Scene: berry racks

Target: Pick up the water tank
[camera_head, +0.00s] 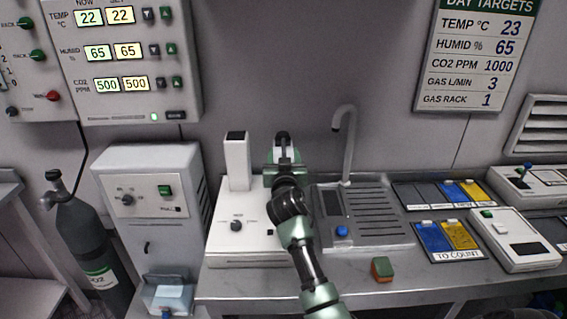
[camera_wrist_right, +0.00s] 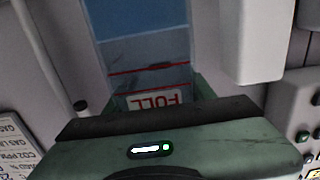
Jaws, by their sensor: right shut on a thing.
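The water tank (camera_wrist_right: 148,50) shows in the right wrist view as a clear, bluish container with red lines and an upside-down FULL label. My right gripper (camera_head: 284,160) is shut on it, in front of the wall between a white column and the tap. In the head view the gripper and arm hide most of the tank, so I cannot tell there whether its bottom touches anything. My left gripper is in neither view.
A white unit (camera_head: 225,225) with the column (camera_head: 237,160) stands left of my right arm. The metal sink (camera_head: 375,220) and its tap (camera_head: 348,140) are to the right. A green and brown block (camera_head: 382,269) lies near the bench's front edge.

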